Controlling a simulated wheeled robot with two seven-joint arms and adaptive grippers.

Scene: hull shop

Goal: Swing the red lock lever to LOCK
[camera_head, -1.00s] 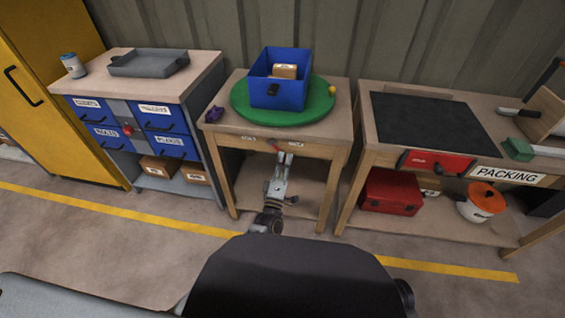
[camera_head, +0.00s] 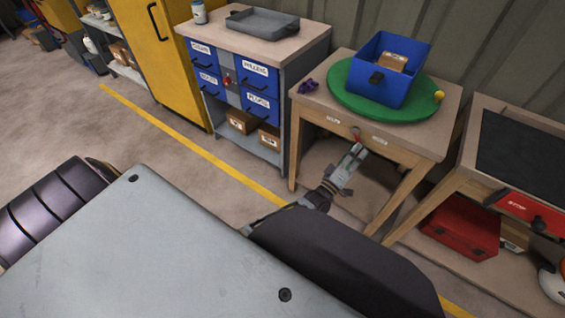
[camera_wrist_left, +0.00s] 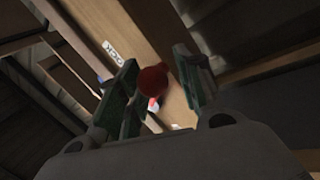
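The red lock lever (camera_head: 356,134) is on the front edge of the wooden turntable table (camera_head: 415,158), between two small white labels too small to read in the head view. In the left wrist view its round red knob (camera_wrist_left: 153,79) is between my left fingers, closer to the left finger in the picture. A gap shows on the right side. My left gripper (camera_head: 357,150) is just in front of the lever; in the wrist view the gripper (camera_wrist_left: 160,85) is open. One label there (camera_wrist_left: 113,51) seems to read LOCK. My right gripper is out of view.
A green turntable (camera_head: 350,100) carries a blue bin (camera_head: 381,88) with a cardboard box. A purple item (camera_head: 308,86) lies at the table's left corner. A drawer cabinet (camera_head: 232,98) stands left, a workbench (camera_head: 480,108) right. Open floor lies to the left.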

